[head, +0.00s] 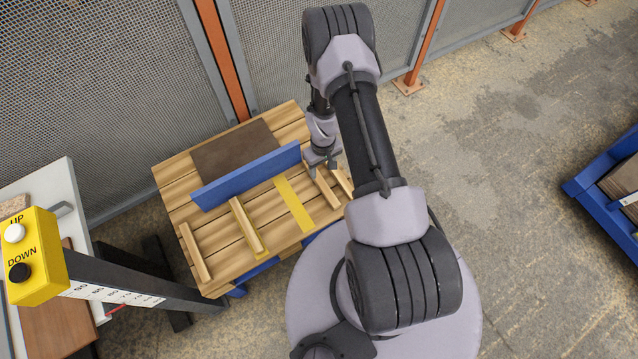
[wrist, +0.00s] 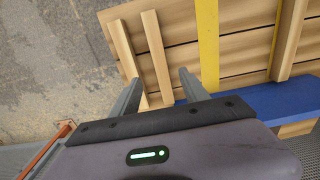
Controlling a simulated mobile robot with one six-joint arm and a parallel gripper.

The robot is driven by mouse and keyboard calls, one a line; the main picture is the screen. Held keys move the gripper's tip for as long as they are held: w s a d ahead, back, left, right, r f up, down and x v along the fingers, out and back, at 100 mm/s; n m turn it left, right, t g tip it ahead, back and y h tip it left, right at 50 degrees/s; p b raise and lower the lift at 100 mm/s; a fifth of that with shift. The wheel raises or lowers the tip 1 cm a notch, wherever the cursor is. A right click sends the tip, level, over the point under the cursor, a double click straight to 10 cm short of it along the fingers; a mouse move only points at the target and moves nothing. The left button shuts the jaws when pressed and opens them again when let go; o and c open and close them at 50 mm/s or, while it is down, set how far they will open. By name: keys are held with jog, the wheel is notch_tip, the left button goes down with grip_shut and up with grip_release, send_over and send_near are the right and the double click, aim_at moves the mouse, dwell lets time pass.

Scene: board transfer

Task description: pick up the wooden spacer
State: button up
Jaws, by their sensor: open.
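Several narrow wooden spacers lie on the slatted pallet (head: 215,280). Two lie side by side at its right, a nearer-middle spacer (head: 322,187) and an outer spacer (head: 343,182). Both show in the wrist view, as the inner spacer (wrist: 157,55) and the outer spacer (wrist: 124,50). My gripper (head: 322,162) is open and empty above the pallet's right part. In the wrist view its fingers (wrist: 160,80) stand apart, with the inner spacer running between them. The left finger overlaps the outer spacer in the picture; contact cannot be told.
A blue board (head: 246,175) stands on edge close to my gripper, also low in the wrist view (wrist: 250,106). A brown sheet (head: 235,147) lies behind it. A yellow strip (head: 293,204) and other spacers (head: 194,250) lie left. A mesh fence (head: 270,50) stands behind.

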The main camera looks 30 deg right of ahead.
aim_at(322, 183)
notch_tip(322, 183, down, 11)
jog(key=b, duration=0.5)
jog(key=shift+r, duration=0.1)
jog(key=shift+c, duration=0.6)
grip_shut()
